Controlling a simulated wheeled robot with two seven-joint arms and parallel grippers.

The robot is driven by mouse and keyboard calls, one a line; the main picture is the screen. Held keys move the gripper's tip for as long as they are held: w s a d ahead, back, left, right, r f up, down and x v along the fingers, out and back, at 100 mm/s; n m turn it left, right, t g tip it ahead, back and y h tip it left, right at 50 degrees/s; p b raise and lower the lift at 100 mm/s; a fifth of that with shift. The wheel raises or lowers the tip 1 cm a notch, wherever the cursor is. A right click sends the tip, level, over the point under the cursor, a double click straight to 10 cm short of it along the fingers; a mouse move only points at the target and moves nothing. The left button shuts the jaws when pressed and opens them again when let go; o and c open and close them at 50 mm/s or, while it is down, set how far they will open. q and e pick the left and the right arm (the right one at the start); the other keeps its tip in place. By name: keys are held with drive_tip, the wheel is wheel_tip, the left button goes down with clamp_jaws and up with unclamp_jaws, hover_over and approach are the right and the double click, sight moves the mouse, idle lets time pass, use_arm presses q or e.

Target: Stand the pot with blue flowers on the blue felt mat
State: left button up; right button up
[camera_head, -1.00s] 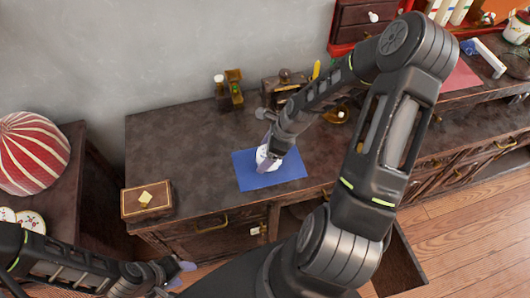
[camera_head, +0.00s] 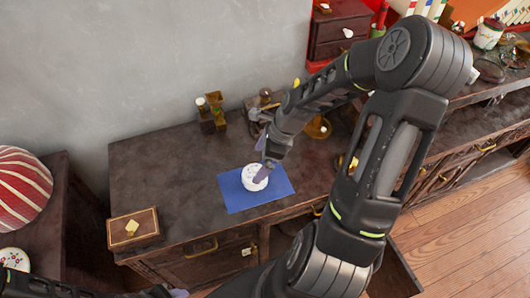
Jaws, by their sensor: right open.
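A small white pot (camera_head: 251,180) with faint markings stands on the blue felt mat (camera_head: 233,198); the colour of its pattern is too small to tell. The mat lies flat on the dark wooden counter, with bare blue around the pot. My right gripper (camera_head: 264,163) is open at the pot's upper right side. One finger overlaps the pot in the view, and I cannot tell whether it touches. My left gripper (camera_head: 176,292) barely shows at the bottom edge, and its jaw opening is hidden.
A wooden box (camera_head: 133,229) sits at the counter's front left. Small brass and wooden items (camera_head: 211,112) stand behind the mat. A striped red and white object (camera_head: 22,188) is at far left. An open drawer lies below my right arm.

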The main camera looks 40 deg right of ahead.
drive_tip(key=v, duration=0.4)
idle(0.5)
